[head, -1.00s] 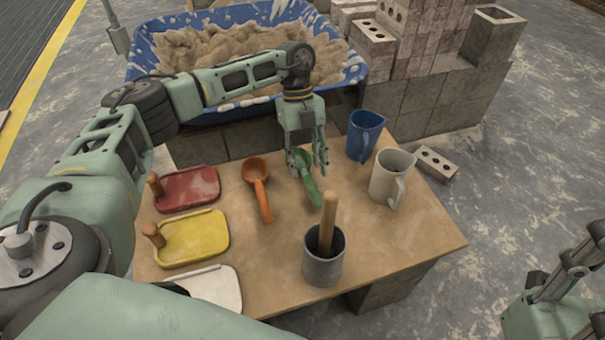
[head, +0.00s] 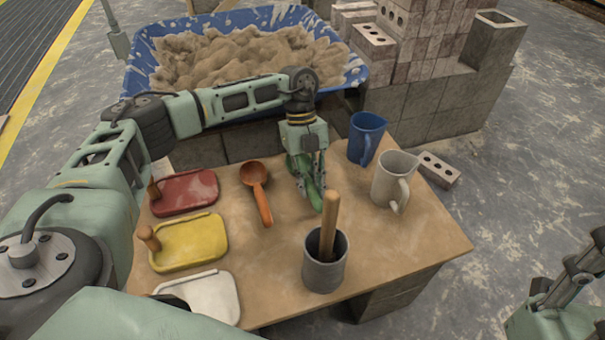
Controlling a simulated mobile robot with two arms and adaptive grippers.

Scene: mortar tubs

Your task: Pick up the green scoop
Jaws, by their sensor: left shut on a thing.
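The green scoop (head: 314,197) is on the wooden table, right of the orange scoop (head: 257,187). My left gripper (head: 310,182) points down over it and is shut on it, with the fingers around the scoop. Part of the scoop is hidden behind the fingers; the handle end shows below them. I cannot tell whether the scoop is clear of the tabletop. My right gripper (head: 548,290) is at the lower right edge, off the table and only partly in view; its jaw state is unclear.
A grey pot (head: 322,268) with a wooden handle stands close in front of the scoop. A blue jug (head: 361,142) and a beige jug (head: 387,178) stand to the right. Red (head: 190,192), yellow (head: 195,243) and white (head: 213,294) hawks lie left. A blue mortar tub (head: 143,75) stands behind.

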